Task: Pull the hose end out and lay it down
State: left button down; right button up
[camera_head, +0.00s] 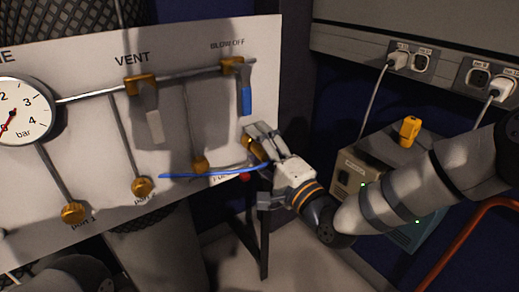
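A thin blue hose (205,175) runs across the lower right of the white panel (60,170). Its left end is free in front of the panel, near a brass port. Its right end reaches my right gripper (262,160), at the panel's right edge. The gripper's fingers point left, towards the panel. They overlap the hose and a brass-coloured part, so I cannot tell whether they are open or closed on the hose. My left gripper is not in view.
The panel carries a pressure gauge (18,112), a grey-handled VENT valve (148,105), a blue-handled BLOW OFF valve (243,85) and brass ports (142,187). At right are a box with a yellow item (410,130), plugged cables (375,100) and a red tube (455,245).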

jog(key=v, duration=1.2)
